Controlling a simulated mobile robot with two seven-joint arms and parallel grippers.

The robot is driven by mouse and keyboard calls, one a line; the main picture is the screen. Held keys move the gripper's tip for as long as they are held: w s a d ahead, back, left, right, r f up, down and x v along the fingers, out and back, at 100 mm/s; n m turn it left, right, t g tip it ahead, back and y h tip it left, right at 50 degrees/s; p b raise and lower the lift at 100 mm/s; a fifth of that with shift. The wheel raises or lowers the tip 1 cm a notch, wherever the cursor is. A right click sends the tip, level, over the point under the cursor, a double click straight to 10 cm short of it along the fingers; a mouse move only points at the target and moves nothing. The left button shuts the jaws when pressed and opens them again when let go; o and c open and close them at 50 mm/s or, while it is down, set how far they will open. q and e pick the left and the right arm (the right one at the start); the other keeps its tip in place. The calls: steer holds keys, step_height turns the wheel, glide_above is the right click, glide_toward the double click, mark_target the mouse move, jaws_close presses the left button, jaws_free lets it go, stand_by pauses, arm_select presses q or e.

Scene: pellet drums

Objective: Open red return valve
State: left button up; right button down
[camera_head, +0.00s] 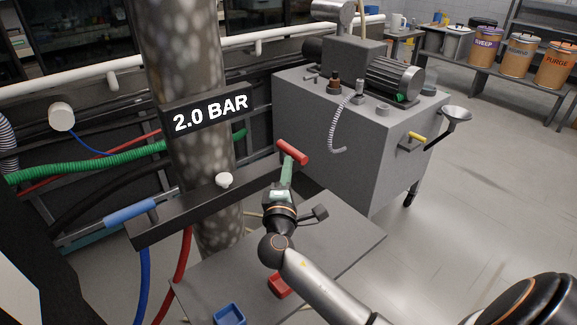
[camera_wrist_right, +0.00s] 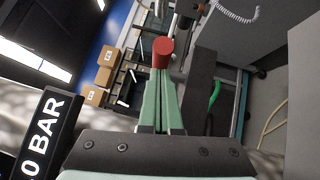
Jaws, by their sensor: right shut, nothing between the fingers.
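The red valve handle (camera_head: 292,152) is a short red bar near the right end of the dark beam (camera_head: 200,206) in the head view. In the right wrist view the red handle (camera_wrist_right: 163,52) appears end-on, just past the fingertips. My right gripper (camera_head: 288,166) has green fingers, shut with nothing between them. Its tips overlap the red handle in the picture; I cannot tell whether they touch it. The fingers (camera_wrist_right: 160,76) also show pressed together in the wrist view. A blue handle (camera_head: 130,212) lies along the beam's left end. My left gripper is not in view.
A mottled column (camera_head: 190,70) with a "2.0 BAR" sign (camera_head: 211,115) stands behind the beam. A grey pump cabinet (camera_head: 335,125) stands close to the right. A red tray (camera_head: 279,284) and a blue tray (camera_head: 229,315) sit below. Floor at right is clear.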

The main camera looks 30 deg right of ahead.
steer(key=shift+s+d, duration=0.1)
stand_by(0.5)
steer(key=shift+d+n+t+y, duration=0.2)
steer(key=shift+n+t+y, duration=0.2)
steer(key=shift+y, duration=0.1)
